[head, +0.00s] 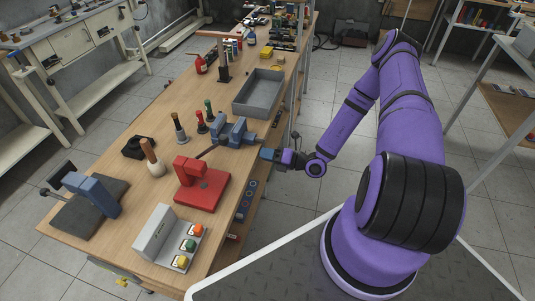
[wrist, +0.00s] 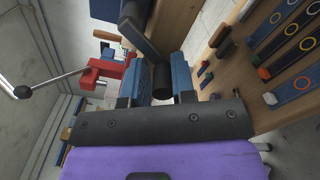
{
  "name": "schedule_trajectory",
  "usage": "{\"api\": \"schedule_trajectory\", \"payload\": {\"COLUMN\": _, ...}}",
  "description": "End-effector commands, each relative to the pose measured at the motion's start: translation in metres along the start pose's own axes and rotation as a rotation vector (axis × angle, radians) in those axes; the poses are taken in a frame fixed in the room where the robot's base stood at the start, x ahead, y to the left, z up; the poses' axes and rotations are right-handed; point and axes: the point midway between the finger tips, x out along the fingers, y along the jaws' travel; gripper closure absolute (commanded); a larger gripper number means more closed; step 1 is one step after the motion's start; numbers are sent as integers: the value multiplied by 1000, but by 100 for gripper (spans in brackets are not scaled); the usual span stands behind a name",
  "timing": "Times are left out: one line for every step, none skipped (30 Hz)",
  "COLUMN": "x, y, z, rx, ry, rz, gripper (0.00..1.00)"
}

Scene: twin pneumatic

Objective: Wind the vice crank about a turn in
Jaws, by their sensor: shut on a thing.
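My gripper (head: 266,154) is at the bench edge, just right of and below the vice. In the wrist view my gripper (wrist: 160,86) has its two blue fingers on either side of a dark cylindrical handle (wrist: 163,77), which appears to be the vice crank's grip. The fingers are shut on it.
A red lever press (head: 205,190) stands nearer on the bench (head: 140,208), with a grey button box (head: 160,235) in front. Several upright hand tools stand left of the vice. A grey tray (head: 258,92) lies beyond it. Floor is open right of the bench.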

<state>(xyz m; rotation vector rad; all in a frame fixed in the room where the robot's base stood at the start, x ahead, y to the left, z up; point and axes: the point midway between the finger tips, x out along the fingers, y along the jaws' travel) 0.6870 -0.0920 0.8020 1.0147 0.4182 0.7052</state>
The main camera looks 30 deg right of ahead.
Motion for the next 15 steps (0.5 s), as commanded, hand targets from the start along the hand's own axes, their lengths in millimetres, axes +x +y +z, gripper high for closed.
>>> {"api": "schedule_trajectory", "payload": {"x": -1, "y": 1, "z": 2, "rx": 40, "ry": -6, "rz": -2, "gripper": 99}}
{"api": "schedule_trajectory", "payload": {"x": -1, "y": 2, "z": 2, "rx": 69, "ry": -7, "rz": -3, "gripper": 99}}
{"api": "schedule_trajectory", "payload": {"x": -1, "y": 4, "z": 1, "rx": 106, "ry": -7, "rz": -3, "gripper": 99}}
{"api": "schedule_trajectory", "payload": {"x": -1, "y": 5, "z": 1, "rx": 135, "ry": -7, "rz": -3, "gripper": 100}}
{"api": "schedule_trajectory", "payload": {"x": -1, "y": 6, "z": 1, "rx": 164, "ry": -7, "rz": -3, "gripper": 100}}
{"api": "schedule_trajectory", "payload": {"x": -1, "y": 8, "z": 0, "rx": 202, "ry": -7, "rz": -3, "gripper": 100}}
{"api": "schedule_trajectory", "payload": {"x": -1, "y": 9, "z": 0, "rx": 230, "ry": -7, "rz": -3, "gripper": 100}}
{"api": "schedule_trajectory", "payload": {"x": -1, "y": 10, "z": 0, "rx": 258, "ry": -7, "rz": -3, "gripper": 100}}
{"api": "schedule_trajectory", "payload": {"x": -1, "y": 11, "z": 0, "rx": 295, "ry": -6, "rz": -3, "gripper": 100}}
{"api": "schedule_trajectory", "payload": {"x": -1, "y": 12, "z": 0, "rx": 321, "ry": -7, "rz": -4, "gripper": 100}}
{"api": "schedule_trajectory", "payload": {"x": -1, "y": 14, "z": 0, "rx": 347, "ry": -6, "rz": -4, "gripper": 100}}
{"api": "schedule_trajectory", "payload": {"x": -1, "y": 15, "z": 0, "rx": 381, "ry": -7, "rz": -4, "gripper": 100}}
{"api": "schedule_trajectory", "payload": {"x": -1, "y": 16, "z": 0, "rx": 407, "ry": -7, "rz": -4, "gripper": 100}}
{"api": "schedule_trajectory", "payload": {"x": -1, "y": 17, "z": 0, "rx": 431, "ry": -6, "rz": -4, "gripper": 100}}
{"api": "schedule_trajectory", "payload": {"x": -1, "y": 19, "z": 0, "rx": 462, "ry": -6, "rz": -3, "gripper": 100}}
